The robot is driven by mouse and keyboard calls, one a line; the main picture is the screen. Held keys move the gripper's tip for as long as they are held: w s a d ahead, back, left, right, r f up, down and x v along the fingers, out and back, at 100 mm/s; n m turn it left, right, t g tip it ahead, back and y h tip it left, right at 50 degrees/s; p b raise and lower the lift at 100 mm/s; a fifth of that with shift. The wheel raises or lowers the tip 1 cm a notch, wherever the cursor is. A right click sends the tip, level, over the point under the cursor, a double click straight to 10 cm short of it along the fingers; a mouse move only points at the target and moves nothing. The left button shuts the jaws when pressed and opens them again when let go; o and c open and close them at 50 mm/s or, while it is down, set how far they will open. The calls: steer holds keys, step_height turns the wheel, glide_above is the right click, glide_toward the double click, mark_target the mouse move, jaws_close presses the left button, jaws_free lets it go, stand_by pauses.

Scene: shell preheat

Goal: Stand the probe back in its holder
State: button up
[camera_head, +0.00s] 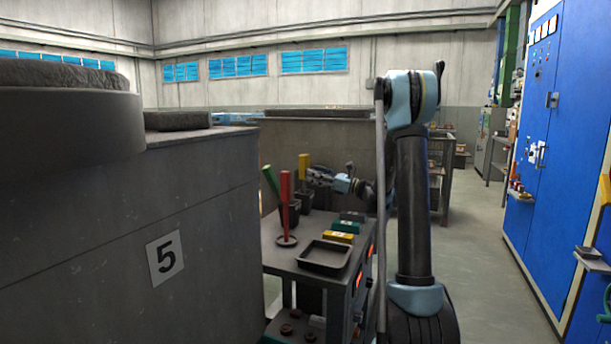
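Three coloured upright pieces stand at the left of a dark cart; I cannot tell which one is the probe. The red stick (286,205) stands upright on a round dark base (286,241). The green stick (270,181) leans to the left with its lower end in a dark cup (291,214). The yellow piece (304,163) is upright above a dark box-like holder (304,202) behind them. My gripper (312,178) reaches in from the right, its fingertips at or very near the yellow piece. The fingers are too small to show whether they touch or grip it.
The cart top (285,262) carries an empty-looking dark tray (325,256) and yellow (339,237), green (346,227) and dark (353,216) blocks. A large grey block marked 5 (195,215) stands close left. Blue cabinets (560,150) line the right, with open floor between.

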steer(key=shift+v, duration=1.6)
